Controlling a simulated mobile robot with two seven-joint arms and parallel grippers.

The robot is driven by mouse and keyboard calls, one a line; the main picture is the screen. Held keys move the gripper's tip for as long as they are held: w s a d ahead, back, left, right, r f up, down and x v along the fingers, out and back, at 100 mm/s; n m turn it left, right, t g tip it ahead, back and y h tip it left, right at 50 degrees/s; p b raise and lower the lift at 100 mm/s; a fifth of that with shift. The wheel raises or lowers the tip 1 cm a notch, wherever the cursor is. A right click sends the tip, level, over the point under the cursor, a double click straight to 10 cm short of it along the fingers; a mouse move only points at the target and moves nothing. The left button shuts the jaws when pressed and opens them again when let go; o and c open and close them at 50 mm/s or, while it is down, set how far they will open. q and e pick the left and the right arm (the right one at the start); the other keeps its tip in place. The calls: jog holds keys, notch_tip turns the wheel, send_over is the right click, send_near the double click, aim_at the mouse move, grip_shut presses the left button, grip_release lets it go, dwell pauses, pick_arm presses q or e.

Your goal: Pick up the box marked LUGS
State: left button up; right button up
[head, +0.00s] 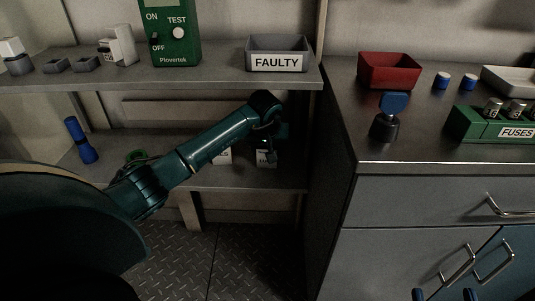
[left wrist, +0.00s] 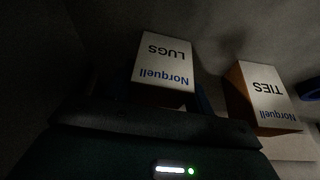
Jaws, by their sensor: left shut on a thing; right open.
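The LUGS box, white with a Norquell label, shows in the left wrist view (left wrist: 165,62), between my left gripper's fingers. In the head view my left arm reaches over the lower shelf. My left gripper (head: 268,150) is at the shelf's right part, shut on a white box (head: 264,160) that it partly hides. I cannot tell whether this box still touches the shelf. The TIES box (left wrist: 262,95), white with orange-brown sides, stands beside it; in the head view a white box (head: 223,157) shows partly behind my arm. My right gripper (head: 445,295) is open and empty at the bottom edge.
The upper shelf (head: 215,80) hangs over the lower shelf (head: 285,178) and carries a FAULTY bin (head: 277,65) and a green tester (head: 176,45). A blue cylinder (head: 80,140) stands at the lower shelf's left. The grey cabinet (head: 400,205) stands close on the right.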

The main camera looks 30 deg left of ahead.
pick_arm(q)
jog(key=c, duration=0.5)
